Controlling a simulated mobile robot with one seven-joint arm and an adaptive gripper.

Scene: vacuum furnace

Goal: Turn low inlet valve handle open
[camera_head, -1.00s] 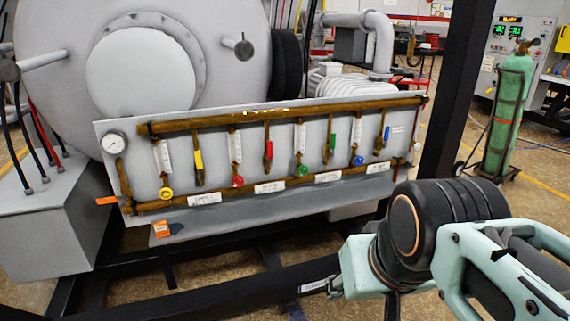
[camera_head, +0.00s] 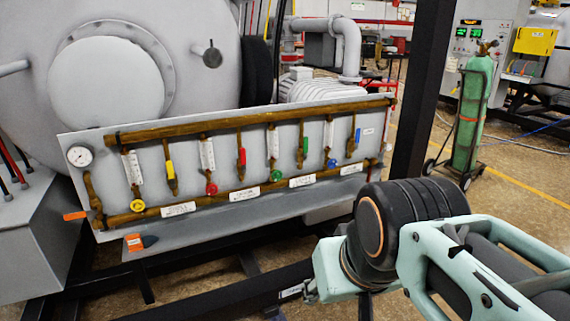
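A grey sloped panel (camera_head: 230,217) carries brown pipes and a row of valves. Round knobs in yellow (camera_head: 137,206), red (camera_head: 211,189), green (camera_head: 274,176) and blue (camera_head: 330,164) sit lower, below white flow tubes. The white labels are too small to read, so I cannot tell which handle is the low inlet valve. My teal and black arm is at the lower right, in front of the panel and apart from the valves. My gripper fingers do not show.
A black upright post (camera_head: 421,90) stands right of the panel. Black frame beams (camera_head: 215,300) run below it. A round gauge (camera_head: 80,156) is at the panel's left end. A green gas cylinder (camera_head: 472,115) stands on a cart at the right.

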